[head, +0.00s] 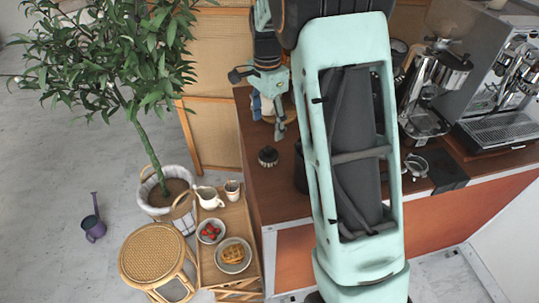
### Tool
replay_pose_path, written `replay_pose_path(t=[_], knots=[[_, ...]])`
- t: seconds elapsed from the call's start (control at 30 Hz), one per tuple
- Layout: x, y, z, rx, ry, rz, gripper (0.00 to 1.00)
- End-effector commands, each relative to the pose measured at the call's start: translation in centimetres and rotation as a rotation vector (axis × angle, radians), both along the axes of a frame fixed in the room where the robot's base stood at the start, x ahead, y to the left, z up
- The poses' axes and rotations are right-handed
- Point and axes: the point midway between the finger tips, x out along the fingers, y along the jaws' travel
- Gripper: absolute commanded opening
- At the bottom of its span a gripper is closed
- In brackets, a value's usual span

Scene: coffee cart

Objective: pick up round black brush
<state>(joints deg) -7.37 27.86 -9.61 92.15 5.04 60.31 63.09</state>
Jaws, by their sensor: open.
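The round black brush (268,157) stands on the brown counter (285,204) near its left edge, with dark bristles around its base. My gripper (279,130) is mint green and points down over the counter, just above and slightly right of the brush in the picture. It is open, and nothing shows between its fingers. The brush is in full view and looks apart from the gripper. The exact height of the fingertips above the counter is hard to tell.
My arm covers the counter's middle and partly hides a dark container (301,178). A portafilter (416,165), grinder (432,88) and espresso machine (497,85) stand right. A plant (150,150) and stool (158,252) stand left.

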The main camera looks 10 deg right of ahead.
Motion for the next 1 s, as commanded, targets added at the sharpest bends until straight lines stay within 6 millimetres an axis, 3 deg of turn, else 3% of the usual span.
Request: replay_pose_path(t=[0.3, 0.57, 0.8, 1.0], knots=[[-0.1, 0.0, -4.4, 0.002, 0.006, -0.010, 0.67], [0.0, -0.1, -6.5, 0.002, 0.005, -0.009, 0.67], [0.1, -0.2, -10.0, 0.002, 0.005, -0.009, 0.67], [0.2, -0.1, -10.9, 0.001, 0.002, -0.008, 0.67]])
